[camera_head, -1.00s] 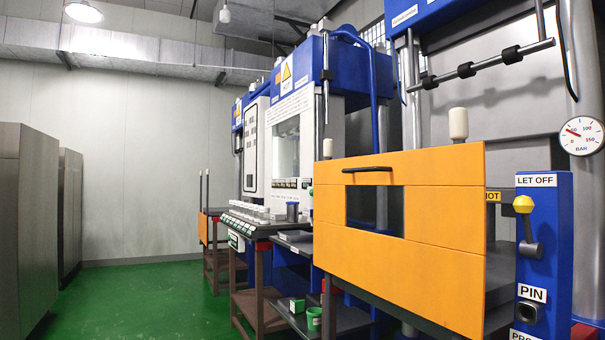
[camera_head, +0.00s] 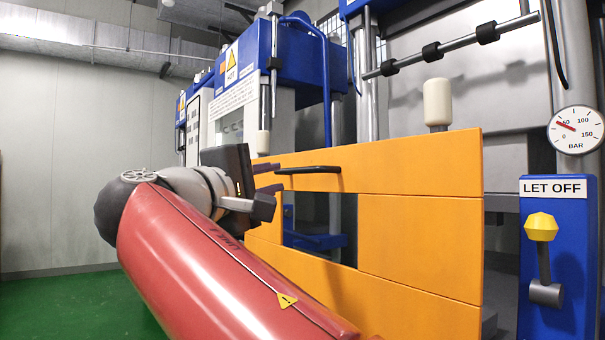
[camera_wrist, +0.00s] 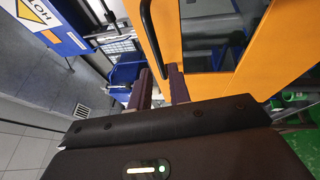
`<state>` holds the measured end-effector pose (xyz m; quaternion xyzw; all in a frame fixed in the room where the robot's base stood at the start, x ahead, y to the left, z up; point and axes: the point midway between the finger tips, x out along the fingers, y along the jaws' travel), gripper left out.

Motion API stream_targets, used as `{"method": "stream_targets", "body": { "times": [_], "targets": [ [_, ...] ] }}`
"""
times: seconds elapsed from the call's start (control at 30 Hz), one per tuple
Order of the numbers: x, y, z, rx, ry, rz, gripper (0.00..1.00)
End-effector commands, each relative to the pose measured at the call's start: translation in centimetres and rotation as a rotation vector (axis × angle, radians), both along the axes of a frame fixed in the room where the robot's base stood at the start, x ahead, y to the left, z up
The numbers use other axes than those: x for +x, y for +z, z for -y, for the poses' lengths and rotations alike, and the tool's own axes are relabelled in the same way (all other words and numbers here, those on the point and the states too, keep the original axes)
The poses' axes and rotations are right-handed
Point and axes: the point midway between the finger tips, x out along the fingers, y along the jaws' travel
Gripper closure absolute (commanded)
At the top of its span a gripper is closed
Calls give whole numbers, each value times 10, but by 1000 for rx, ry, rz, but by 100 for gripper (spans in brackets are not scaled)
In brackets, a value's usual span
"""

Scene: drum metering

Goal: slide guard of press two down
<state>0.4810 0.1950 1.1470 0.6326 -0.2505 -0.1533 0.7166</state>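An orange guard panel (camera_head: 420,235) with a dark window opening stands across the near press in the head view. A black bar handle (camera_head: 310,170) sits near its top edge. The guard (camera_wrist: 215,85) and handle (camera_wrist: 149,35) also show in the wrist view. No number marking this press as two is readable. My gripper (camera_head: 270,184) is at the guard's left part, by the handle's left end. In the wrist view my gripper (camera_wrist: 158,72) has its two fingers apart. The handle's end appears between or just beyond them; contact cannot be told.
A blue LET OFF post (camera_head: 560,260) with a yellow-knobbed lever (camera_head: 542,250) stands right of the guard. A pressure gauge (camera_head: 576,130) is above it. Another blue-topped press (camera_head: 240,75) stands behind at left. Green floor (camera_head: 80,300) is open at lower left.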

Motion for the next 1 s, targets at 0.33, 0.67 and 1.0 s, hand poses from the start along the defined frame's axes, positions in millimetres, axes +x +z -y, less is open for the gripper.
{"method": "stream_targets", "body": {
  "times": [0.33, 0.67, 1.0],
  "targets": [
    [41, 12, 27, -5, -7, 6, 81],
    [62, 15, 41, -3, -3, 5, 81],
    [62, 15, 41, -3, -2, 5, 99]
  ]
}}
